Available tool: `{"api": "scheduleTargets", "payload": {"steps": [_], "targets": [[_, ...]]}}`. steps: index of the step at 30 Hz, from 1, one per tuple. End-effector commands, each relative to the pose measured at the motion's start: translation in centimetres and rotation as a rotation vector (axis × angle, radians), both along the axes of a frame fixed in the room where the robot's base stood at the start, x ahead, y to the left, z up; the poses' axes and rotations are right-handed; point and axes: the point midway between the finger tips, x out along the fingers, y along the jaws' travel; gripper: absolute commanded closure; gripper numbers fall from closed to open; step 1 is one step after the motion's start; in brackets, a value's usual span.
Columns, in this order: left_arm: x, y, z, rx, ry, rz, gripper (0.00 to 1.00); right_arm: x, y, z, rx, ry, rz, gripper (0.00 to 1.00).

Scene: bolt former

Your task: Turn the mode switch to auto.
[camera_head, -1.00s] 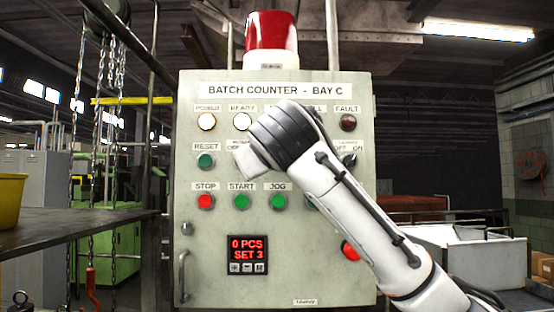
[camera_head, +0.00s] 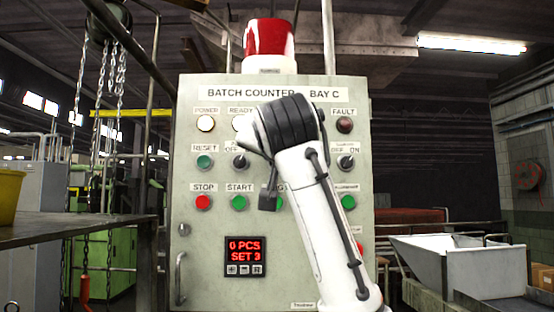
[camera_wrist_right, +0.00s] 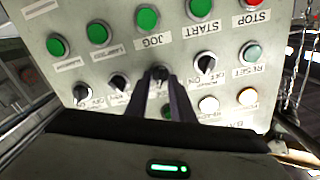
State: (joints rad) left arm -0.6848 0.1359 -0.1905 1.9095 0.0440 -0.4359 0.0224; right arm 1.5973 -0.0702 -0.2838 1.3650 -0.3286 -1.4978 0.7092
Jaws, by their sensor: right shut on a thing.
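The grey control panel (camera_head: 215,222) titled "BATCH COUNTER - BAY C" faces me. In the right wrist view it appears upside down, with a row of black rotary switches. My right gripper (camera_wrist_right: 173,88) is shut on a black switch knob (camera_wrist_right: 160,74), the one beside the power OFF/ON switch (camera_wrist_right: 206,62). The fingers partly cover this knob, and its label and pointer cannot be read. In the head view my right wrist hides this switch; the power switch shows to its left (camera_head: 240,160). My left gripper is not in view.
Two more switches (camera_wrist_right: 118,82) (camera_wrist_right: 80,92) stand close beside the held knob. The green JOG button (camera_wrist_right: 147,20) and START button (camera_head: 239,202) are nearby. The counter display (camera_head: 245,256) reads 0 PCS, SET 3. A dark table (camera_head: 80,230) stands at left.

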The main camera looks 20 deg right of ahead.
Motion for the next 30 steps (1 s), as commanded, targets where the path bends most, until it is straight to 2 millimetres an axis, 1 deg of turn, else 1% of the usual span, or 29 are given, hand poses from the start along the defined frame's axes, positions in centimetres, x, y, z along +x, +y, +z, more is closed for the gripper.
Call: {"api": "scheduleTargets", "payload": {"steps": [3, 10, 26, 27, 29, 30], "targets": [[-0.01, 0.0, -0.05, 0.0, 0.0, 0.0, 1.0, 0.01, 0.01, -0.1, 0.061, -0.016, 0.001, 1.0], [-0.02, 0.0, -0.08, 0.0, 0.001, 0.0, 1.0, -0.02, -0.07, -0.07, 0.132, -0.037, 0.0, 1.0], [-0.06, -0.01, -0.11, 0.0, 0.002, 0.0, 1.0, -0.05, -0.13, 0.0, 0.153, -0.045, -0.001, 1.0], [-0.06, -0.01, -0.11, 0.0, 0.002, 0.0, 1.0, -0.06, -0.13, 0.0, 0.153, -0.045, -0.001, 0.73], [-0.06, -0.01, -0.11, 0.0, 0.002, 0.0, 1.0, -0.06, -0.13, 0.0, 0.152, -0.045, -0.001, 0.63], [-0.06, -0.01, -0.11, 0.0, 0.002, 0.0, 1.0, -0.06, -0.13, 0.01, 0.152, -0.045, -0.001, 0.6]]}}
